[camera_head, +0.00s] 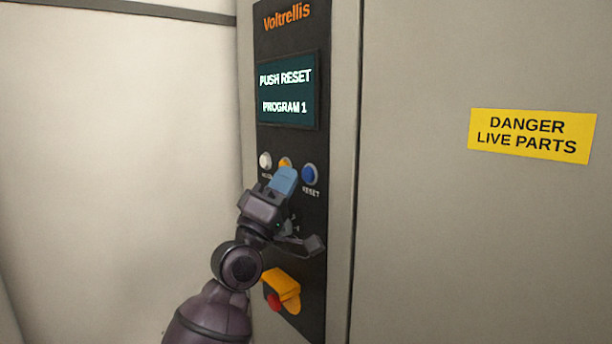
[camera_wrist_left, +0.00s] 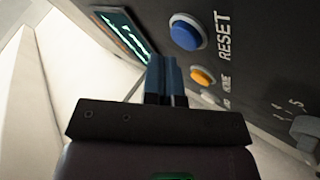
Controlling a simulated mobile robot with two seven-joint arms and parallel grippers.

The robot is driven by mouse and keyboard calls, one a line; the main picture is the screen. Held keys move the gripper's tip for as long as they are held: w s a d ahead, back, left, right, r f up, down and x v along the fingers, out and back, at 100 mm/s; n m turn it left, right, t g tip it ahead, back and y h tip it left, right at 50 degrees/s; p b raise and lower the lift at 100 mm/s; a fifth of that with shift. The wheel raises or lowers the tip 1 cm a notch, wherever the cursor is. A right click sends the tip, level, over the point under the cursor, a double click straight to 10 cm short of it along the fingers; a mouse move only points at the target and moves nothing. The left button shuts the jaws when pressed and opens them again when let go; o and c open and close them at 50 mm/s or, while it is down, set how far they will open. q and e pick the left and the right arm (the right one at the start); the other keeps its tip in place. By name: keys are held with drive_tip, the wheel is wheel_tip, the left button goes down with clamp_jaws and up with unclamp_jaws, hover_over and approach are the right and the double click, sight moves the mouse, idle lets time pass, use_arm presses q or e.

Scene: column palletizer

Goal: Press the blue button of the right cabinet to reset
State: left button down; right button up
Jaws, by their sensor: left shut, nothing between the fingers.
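The blue button (camera_head: 310,174), labelled RESET, sits at the right end of a row of buttons on the black panel (camera_head: 275,140) of the cabinet. It also shows in the left wrist view (camera_wrist_left: 187,31), upper middle. My left gripper (camera_head: 288,172) is shut and empty, with its blue fingertips just left of the blue button, over part of the orange button (camera_head: 285,161). In the left wrist view the fingertips (camera_wrist_left: 165,62) are below the blue button, apart from it in the picture. The gap to the panel is hard to judge. My right gripper is in neither view.
The screen (camera_head: 286,91) reads PUSH RESET, PROGRAM 1. A white button (camera_head: 265,160) is at the row's left end. A selector knob (camera_wrist_left: 306,132) and a red-and-yellow switch (camera_head: 282,289) sit lower on the panel. The cabinet door right bears a yellow danger label (camera_head: 532,135).

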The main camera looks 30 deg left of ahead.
use_arm(q)
drive_tip(key=shift+w, duration=0.2)
drive_tip(key=shift+w+d, duration=0.2)
idle(0.4)
drive_tip(key=shift+w+d, duration=0.1)
drive_tip(key=shift+w, duration=0.25)
idle(0.6)
drive_tip(key=shift+s, duration=0.15)
drive_tip(key=shift+s+a+p, duration=0.3)
drive_tip(key=shift+s, duration=0.3)
